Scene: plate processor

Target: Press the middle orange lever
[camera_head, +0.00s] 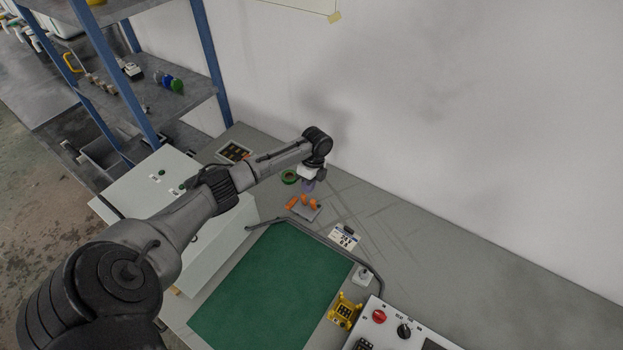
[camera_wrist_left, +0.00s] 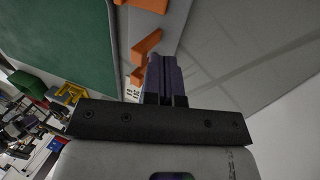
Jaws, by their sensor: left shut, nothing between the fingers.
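Three orange levers stand in a row on a small grey block (camera_head: 305,214) on the workbench. The middle orange lever (camera_head: 304,201) also shows in the left wrist view (camera_wrist_left: 147,45), between the two outer levers (camera_wrist_left: 153,5) (camera_wrist_left: 137,77). My left gripper (camera_head: 308,187) is over the block, pointing down, close to the levers. In the left wrist view its purple fingers (camera_wrist_left: 161,60) are together and empty. Their tips appear just beside the middle lever; I cannot tell whether they touch it. My right gripper is out of view.
A green mat (camera_head: 270,290) with a dark tube along its edge lies in front of the levers. A green tape roll (camera_head: 289,177) sits behind them. A small display (camera_head: 344,237) and a yellow holder (camera_head: 344,311) are to the right. The wall is behind.

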